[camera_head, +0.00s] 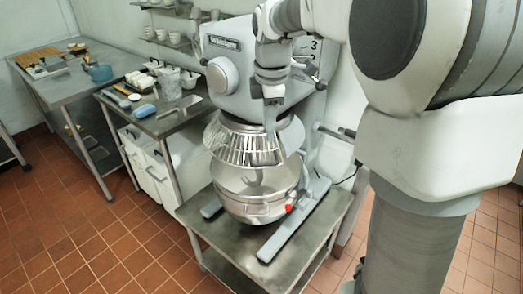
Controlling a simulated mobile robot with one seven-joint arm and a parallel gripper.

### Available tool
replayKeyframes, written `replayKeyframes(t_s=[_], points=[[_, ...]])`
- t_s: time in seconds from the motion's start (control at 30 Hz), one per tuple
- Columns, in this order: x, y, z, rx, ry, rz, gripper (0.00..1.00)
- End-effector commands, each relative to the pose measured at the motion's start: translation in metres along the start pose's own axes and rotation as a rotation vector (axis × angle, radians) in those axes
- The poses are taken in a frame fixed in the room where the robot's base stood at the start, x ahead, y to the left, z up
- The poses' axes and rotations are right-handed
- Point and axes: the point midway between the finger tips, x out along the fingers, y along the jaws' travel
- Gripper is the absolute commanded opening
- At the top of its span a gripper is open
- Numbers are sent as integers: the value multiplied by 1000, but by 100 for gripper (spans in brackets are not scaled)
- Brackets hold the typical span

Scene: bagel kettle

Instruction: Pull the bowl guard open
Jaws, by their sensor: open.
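The bowl guard (228,145), a pale cage of slanted bars, rings the top of the steel mixing bowl (240,192) on the large grey mixer (222,45). My gripper (270,133) hangs down from my arm in front of the mixer and overlaps the right part of the guard in the picture. It is open; I cannot tell whether a finger touches the guard. The fingertips are small and hard to make out. Part of the guard behind my gripper is hidden.
The mixer stands on a low steel table (203,235). A red knob (289,208) sits by the bowl's right side. Left are a steel bench (60,82) and a smaller counter (165,122) with containers. Tiled floor (90,240) is free at front left.

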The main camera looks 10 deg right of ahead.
Motion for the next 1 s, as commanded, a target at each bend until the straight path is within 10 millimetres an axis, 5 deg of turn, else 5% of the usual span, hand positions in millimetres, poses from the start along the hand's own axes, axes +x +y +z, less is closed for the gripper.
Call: replayKeyframes(t_s=[0.3, 0.5, 0.97, 1.0], points=[[72, -1, 0, 1, 0, -5, 44], [102, 0, 0, 2, 0, -2, 44], [115, 0, 0, 2, 0, 0, 44], [115, 0, 0, 2, 0, 0, 38]])
